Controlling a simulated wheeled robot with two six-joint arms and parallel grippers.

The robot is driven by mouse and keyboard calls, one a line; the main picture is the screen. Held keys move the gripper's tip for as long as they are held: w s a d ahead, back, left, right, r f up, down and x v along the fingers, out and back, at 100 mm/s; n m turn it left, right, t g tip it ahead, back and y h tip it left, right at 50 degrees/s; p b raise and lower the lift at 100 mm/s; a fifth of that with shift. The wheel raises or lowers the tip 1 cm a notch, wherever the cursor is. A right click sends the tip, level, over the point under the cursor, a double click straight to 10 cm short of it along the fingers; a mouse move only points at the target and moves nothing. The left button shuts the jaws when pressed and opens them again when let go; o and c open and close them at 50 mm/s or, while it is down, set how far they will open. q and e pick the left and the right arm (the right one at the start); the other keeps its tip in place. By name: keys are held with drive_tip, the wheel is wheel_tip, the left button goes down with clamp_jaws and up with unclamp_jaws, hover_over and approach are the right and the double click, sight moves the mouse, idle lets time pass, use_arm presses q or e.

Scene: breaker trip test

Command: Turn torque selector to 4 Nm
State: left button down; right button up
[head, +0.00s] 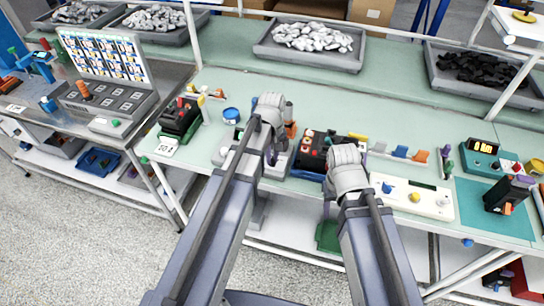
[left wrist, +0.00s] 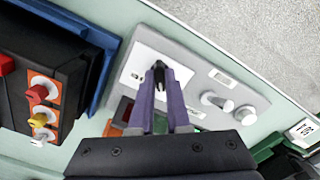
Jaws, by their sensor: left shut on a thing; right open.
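A light grey box (left wrist: 190,75) with a white plate (left wrist: 135,68) lies under my left gripper in the left wrist view. A small dark knob (left wrist: 158,70) stands on the plate, and the purple fingers of my left gripper (left wrist: 160,80) are shut on it. The fingers hide much of the knob and the plate, so I cannot read its setting. In the head view my left gripper (head: 272,150) is over the same box (head: 276,166), which my arm partly covers. My right gripper (head: 331,188) is open and mostly hidden by its own wrist.
A white panel (head: 425,200) with coloured knobs lies to the right, and a green-black device (head: 180,118) to the left.

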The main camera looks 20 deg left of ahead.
use_arm(q)
drive_tip(key=m, duration=0.6)
drive_tip(key=shift+m, duration=0.4)
idle(0.4)
drive_tip(key=c, duration=0.9)
unclamp_jaws()
wheel_tip(320, 180, up, 8)
drive_tip(key=p, duration=0.8)
drive_tip(key=shift+f, duration=0.1)
